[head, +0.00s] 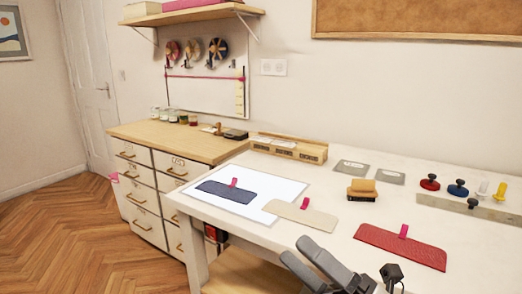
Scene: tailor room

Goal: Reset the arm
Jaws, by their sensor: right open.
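My right gripper (296,250) shows at the bottom centre, in front of the near edge of the white table (470,245). Its two grey fingers are apart, with nothing seen between them. They point up and left, below the beige fabric piece in the picture. A dark part of my right arm shows beside it at the bottom. My left gripper is not in view.
On the table lie a navy piece (222,192) on a white sheet (262,186), a beige piece (300,216) and a red piece (400,247), each with a pink tab. A wooden block (362,189) and several knobs stand behind. Wooden floor (75,235) at left is clear.

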